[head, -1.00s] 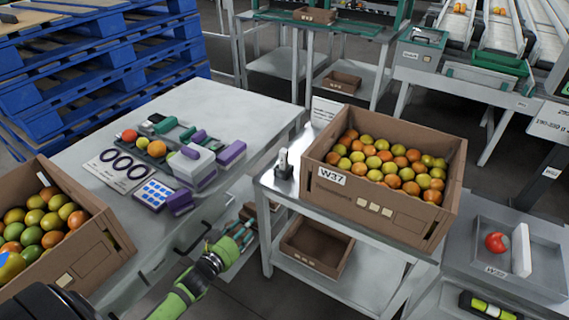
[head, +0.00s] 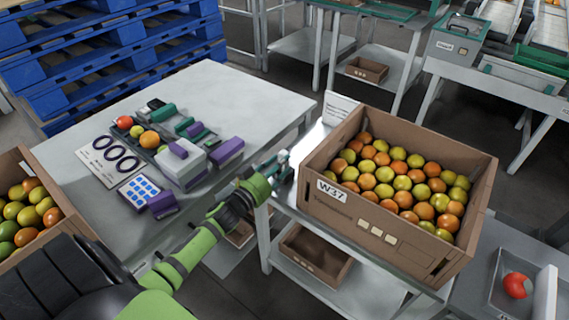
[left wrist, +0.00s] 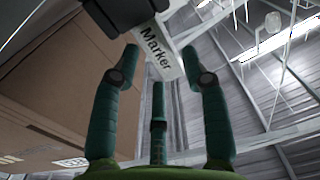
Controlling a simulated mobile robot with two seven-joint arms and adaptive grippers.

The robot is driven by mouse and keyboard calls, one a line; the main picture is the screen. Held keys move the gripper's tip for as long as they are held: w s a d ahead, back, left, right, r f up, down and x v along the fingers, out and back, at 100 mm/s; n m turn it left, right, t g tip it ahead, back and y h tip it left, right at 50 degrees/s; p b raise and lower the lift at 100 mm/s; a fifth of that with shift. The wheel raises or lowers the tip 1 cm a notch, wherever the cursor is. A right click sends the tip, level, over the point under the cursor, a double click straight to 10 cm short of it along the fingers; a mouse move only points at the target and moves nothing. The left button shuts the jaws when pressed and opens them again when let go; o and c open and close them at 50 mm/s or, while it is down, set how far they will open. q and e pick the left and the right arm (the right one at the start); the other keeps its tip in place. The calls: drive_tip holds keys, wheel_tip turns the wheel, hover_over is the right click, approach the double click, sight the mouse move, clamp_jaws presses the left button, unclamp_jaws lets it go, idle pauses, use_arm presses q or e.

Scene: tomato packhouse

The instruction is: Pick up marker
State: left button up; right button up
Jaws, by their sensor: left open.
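The marker (left wrist: 158,52) shows in the left wrist view as a white body lettered "Marker" under a dark top part. It stands just beyond and between the tips of my left gripper (left wrist: 160,66), whose green fingers are spread around a gap. No grip on it shows. In the head view my left gripper (head: 279,167) is at the left end of the small table, beside the W37 box, and hides most of the marker there. My right gripper is not in view.
The W37 cardboard box (head: 327,205) of tomatoes stands close right of my left gripper. A grey worktable (head: 240,95) with labelled devices lies to the left. Another tomato box (head: 15,165) is at far left. A white sign (head: 340,108) stands behind the gripper.

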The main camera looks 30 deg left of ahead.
use_arm(q)
drive_tip(key=w, duration=0.2)
drive_tip(key=shift+w+f, duration=0.15)
drive_tip(key=shift+w, duration=0.25)
drive_tip(key=shift+w+d, duration=0.1)
drive_tip(key=shift+w, duration=0.15)
drive_tip(key=c, duration=0.9)
clamp_jaws()
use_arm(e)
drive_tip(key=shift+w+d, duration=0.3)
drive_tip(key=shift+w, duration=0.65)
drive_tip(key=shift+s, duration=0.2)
